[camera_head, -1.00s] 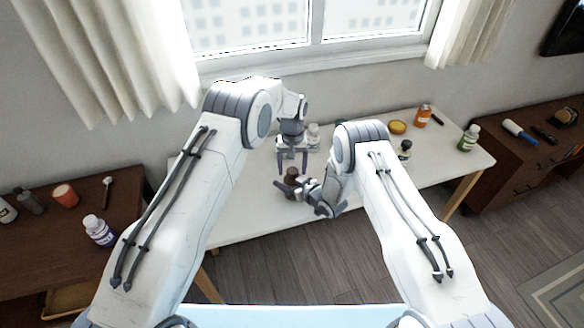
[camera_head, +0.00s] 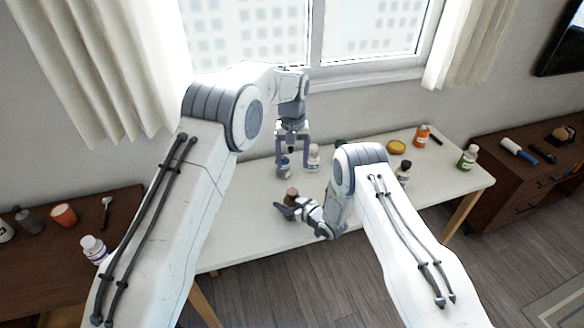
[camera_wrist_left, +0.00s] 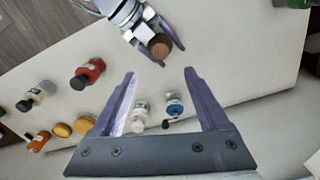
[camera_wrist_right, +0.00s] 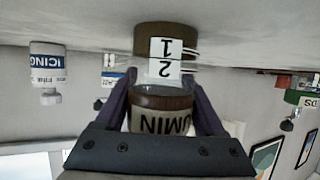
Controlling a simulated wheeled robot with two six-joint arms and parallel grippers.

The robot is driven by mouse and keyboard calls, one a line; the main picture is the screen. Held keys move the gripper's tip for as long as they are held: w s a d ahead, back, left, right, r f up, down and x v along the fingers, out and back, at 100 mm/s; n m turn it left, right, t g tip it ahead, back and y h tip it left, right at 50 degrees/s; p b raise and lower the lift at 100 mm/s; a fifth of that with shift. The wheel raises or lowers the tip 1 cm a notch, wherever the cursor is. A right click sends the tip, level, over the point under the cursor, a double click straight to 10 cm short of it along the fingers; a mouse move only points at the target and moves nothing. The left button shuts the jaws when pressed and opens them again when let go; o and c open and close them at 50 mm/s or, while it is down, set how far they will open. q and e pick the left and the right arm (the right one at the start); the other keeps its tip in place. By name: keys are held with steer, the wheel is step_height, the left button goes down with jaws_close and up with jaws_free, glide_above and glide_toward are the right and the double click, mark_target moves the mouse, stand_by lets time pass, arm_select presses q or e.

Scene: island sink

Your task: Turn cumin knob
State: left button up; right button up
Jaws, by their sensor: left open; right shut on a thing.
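The cumin jar (camera_wrist_right: 158,122) stands on the white table, with a brown band and labels "1" and "2" at its table-side end. Its brown top (camera_head: 292,192) shows in the head view and, round, in the left wrist view (camera_wrist_left: 160,46). My right gripper (camera_head: 285,208) is shut on the jar low over the table; its fingers flank the jar in the right wrist view (camera_wrist_right: 160,85). My left gripper (camera_head: 293,170) is open and empty, behind and above the jar. In the left wrist view its fingertips (camera_wrist_left: 160,74) are apart, pointing toward the jar.
The table's left part is clear.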

mark_target(292, 191)
stand_by(0.5)
arm_select(q)
step_height(292, 191, down, 12)
steer(key=n, duration=0.2)
steer(key=shift+n, duration=0.3)
stand_by(0.3)
jaws_close()
steer(key=shift+m, duration=1.4)
